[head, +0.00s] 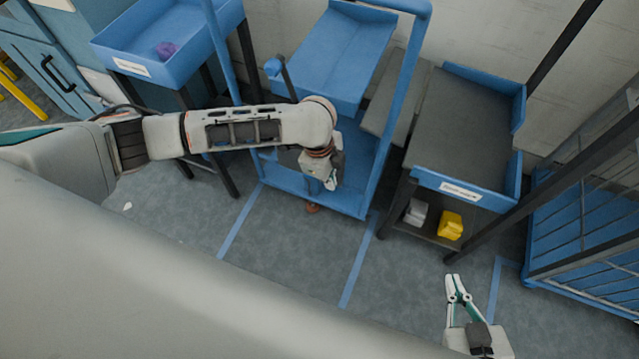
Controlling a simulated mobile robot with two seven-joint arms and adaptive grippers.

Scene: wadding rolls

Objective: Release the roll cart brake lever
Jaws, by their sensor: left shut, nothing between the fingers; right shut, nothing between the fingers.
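The blue roll cart (345,203) stands in the middle, with tall blue posts and a sloped blue tray (345,45) above its low deck. A dark lever with a blue knob (273,67) rises at the cart's left side; I take it to be the brake lever. It leans to the left, and its lower end is hidden behind my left arm. My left gripper (331,184) points down over the cart's low deck, shut and empty, apart from the knob. My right gripper (455,280) is shut and empty over the floor at the lower right.
A blue bin (135,70) with a purple item stands on a dark stand at the left. A dark table (450,120) with blue edges stands right of the cart, with grey and yellow items below. A blue cage (590,230) is at far right.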

